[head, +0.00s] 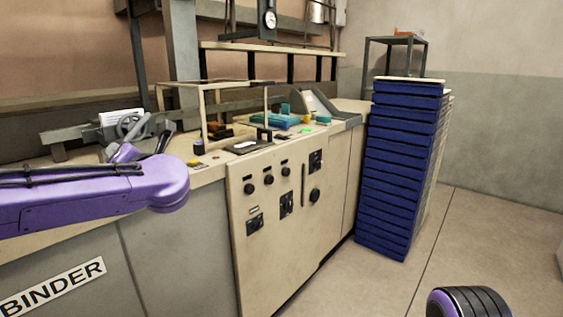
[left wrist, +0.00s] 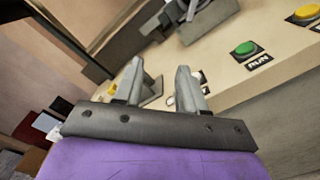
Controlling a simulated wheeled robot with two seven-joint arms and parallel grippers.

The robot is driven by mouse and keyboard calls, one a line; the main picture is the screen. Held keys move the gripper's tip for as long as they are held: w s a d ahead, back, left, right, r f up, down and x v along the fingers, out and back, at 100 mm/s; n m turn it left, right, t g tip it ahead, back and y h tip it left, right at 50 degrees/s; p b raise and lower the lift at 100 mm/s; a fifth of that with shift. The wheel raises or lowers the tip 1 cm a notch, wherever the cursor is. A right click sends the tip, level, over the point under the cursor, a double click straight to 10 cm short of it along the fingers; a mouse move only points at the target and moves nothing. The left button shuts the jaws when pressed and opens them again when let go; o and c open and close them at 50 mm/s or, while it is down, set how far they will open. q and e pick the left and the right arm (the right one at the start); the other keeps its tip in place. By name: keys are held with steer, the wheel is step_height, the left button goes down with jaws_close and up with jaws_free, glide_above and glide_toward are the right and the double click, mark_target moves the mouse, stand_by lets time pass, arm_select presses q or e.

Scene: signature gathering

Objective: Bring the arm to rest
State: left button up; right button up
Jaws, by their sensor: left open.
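My left arm (head: 95,195) is purple and comes in from the left in the head view, over the front edge of the machine counter. Its gripper (head: 150,143) shows partly behind the arm's rounded end, above the counter. In the left wrist view my left gripper (left wrist: 157,85) has its two grey fingers apart with nothing between them. A green button (left wrist: 244,48) with a RUN label lies on the panel to the right of the fingers, apart from them. My right gripper is not in view; a purple and black rounded part of mine shows at the bottom right of the head view.
The binder machine has a cream control panel (head: 285,190) with several knobs. A handwheel (head: 132,126) and a metal frame stand on the counter. A tall stack of blue trays (head: 402,165) stands at the right. The floor (head: 470,220) beyond it is clear.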

arm_select(q)
steer(key=d+f+m+t+h, duration=0.2)
steer(key=d+f+m+h, duration=0.1)
steer(key=f+m, duration=0.55)
steer(key=d+f+m+t+h, duration=0.2)
steer(key=d+f+m+h, duration=0.15)
steer(key=f+m, duration=0.45)
steer(key=s+d+f+m+g+h+p, duration=0.1)
steer(key=s+f+m+g, duration=0.2)
steer(key=f, duration=0.6)
steer(key=s+f+m+h+p, duration=0.1)
steer(key=s+f+m+h, duration=0.3)
steer(key=f, duration=0.6)
steer(key=s+a+f+m+g+p, duration=0.1)
steer(key=s+f+m+g, duration=0.1)
steer(key=s+f, duration=0.4)
steer(key=s+a+f+m+g+y+p, duration=0.1)
steer(key=s+f+g, duration=0.3)
steer(key=s, duration=1.3)
steer(key=s+a+f+m+g+p, duration=0.1)
steer(key=s+a+f+m+g, duration=0.1)
steer(key=s+f, duration=0.7)
steer(key=shift+s+a+m+g, duration=0.3)
steer(key=shift+s+g, duration=0.5)
steer(key=shift+s, duration=0.35)
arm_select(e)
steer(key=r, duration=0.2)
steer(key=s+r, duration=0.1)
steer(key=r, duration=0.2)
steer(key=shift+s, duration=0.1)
